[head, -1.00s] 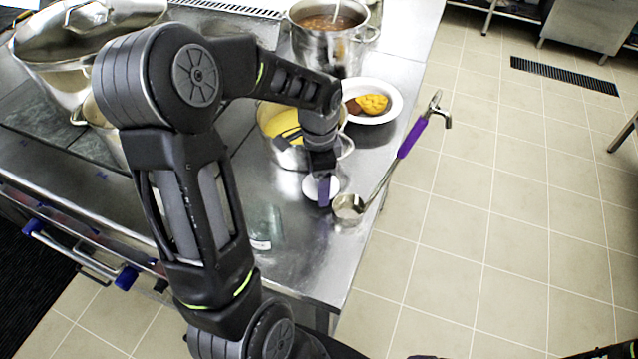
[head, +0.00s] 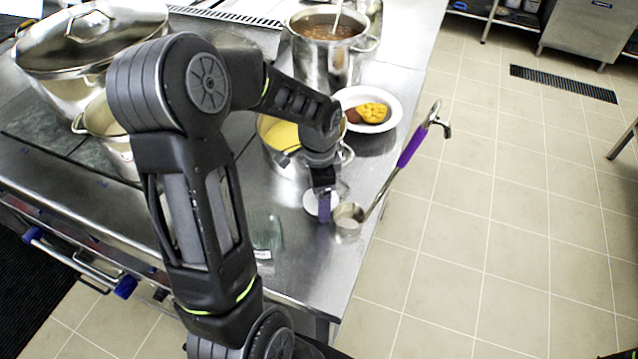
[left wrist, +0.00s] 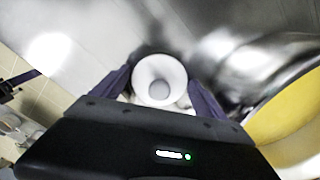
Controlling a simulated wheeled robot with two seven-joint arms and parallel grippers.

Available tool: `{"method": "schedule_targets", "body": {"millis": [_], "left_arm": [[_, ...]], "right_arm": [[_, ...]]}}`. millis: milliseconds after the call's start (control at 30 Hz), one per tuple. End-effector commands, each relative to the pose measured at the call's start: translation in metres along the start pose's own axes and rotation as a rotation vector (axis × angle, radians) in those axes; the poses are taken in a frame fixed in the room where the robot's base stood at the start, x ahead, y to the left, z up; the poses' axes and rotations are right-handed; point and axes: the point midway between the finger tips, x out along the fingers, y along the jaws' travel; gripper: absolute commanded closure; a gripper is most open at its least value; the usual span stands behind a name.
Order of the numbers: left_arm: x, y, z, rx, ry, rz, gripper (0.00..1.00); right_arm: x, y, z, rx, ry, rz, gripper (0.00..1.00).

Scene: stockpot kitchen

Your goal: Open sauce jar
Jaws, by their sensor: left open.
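A clear glass jar (head: 267,232) with a white label stands on the steel counter, left of my left gripper (head: 324,207). The gripper points down with its purple fingers over a white round piece (head: 311,204) on the counter. In the left wrist view the white round piece (left wrist: 160,80) has a grey centre and lies between the two open fingers (left wrist: 160,88). I cannot tell whether it is a lid or an open vessel, or whether the fingers touch it. My right gripper is not in view.
A ladle (head: 348,218) with a purple handle lies just right of the gripper, at the counter edge. A pot of yellow food (head: 280,134) stands close behind. A white plate (head: 392,97) and a pot of brown soup (head: 320,30) are farther back.

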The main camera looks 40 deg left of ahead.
Motion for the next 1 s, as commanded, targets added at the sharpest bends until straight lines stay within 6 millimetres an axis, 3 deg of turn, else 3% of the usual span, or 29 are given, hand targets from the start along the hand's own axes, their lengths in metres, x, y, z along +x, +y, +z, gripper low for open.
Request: {"method": "schedule_targets", "body": {"millis": [167,633,800,1000], "left_arm": [[-0.018,-0.002,-0.001,0.0,0.002,-0.005,0.16],[-0.107,-0.001,-0.001,0.001,0.002,-0.004,0.16],[-0.12,0.0,0.0,0.0,0.001,-0.001,0.16],[-0.122,0.0,0.0,0.0,0.0,0.0,0.16]], "right_arm": [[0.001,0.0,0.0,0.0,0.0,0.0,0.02],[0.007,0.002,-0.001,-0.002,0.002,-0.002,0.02],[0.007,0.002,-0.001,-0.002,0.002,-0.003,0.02],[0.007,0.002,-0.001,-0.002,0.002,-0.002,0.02]]}}
